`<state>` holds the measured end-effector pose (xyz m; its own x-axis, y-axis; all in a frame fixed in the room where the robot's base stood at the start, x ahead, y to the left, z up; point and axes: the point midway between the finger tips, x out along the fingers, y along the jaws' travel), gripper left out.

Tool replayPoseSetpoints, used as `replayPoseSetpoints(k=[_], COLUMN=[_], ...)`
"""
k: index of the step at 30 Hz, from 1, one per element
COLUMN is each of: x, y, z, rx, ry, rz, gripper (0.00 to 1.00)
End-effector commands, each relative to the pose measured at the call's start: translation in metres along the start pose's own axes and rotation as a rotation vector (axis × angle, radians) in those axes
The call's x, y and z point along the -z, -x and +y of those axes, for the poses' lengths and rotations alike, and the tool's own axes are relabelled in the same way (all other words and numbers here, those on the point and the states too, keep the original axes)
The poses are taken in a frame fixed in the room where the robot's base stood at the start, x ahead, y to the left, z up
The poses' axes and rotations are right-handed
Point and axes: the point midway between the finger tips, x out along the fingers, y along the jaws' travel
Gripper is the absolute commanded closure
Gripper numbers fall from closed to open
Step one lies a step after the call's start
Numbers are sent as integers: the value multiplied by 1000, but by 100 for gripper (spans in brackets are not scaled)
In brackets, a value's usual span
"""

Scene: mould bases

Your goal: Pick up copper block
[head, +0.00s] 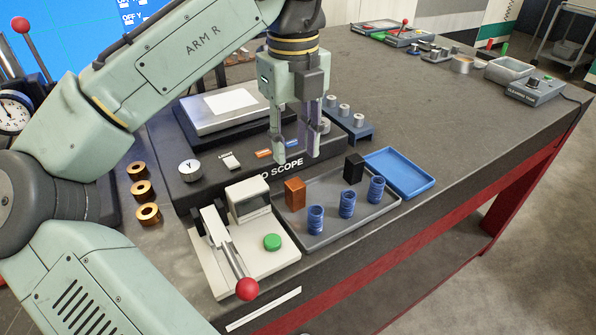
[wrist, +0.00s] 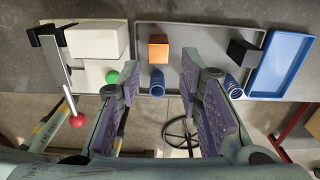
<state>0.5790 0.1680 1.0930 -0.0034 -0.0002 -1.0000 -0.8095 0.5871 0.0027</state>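The copper block (head: 295,193) is a small upright orange-brown block on the grey tray (head: 318,238), near its left end. In the wrist view the copper block (wrist: 158,48) stands at the upper middle, beyond and between my fingers. My gripper (head: 297,152) is open and empty, with its fingers pointing down. It hangs above and behind the tray, higher than the copper block and apart from it. In the wrist view my gripper (wrist: 164,85) shows its two purple-padded fingers well apart.
A black block (head: 354,167) and several blue ribbed cylinders (head: 347,204) share the tray. A blue tray (head: 400,172) adjoins on the right. A press with a red-knobbed lever (head: 246,288) and green button (head: 272,242) stands close on the left. The scope base (head: 200,183) lies behind.

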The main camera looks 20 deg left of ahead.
Motion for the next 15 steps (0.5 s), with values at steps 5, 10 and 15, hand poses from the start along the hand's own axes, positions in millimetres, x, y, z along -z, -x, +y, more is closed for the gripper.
replayPoseSetpoints(k=[5,10,15], x=[1,1,1], y=[-24,-48,-57], z=[0,0,0], rx=[1,1,1], ry=[-4,-2,-1], rz=[4,3,0], gripper=[67,67,67])
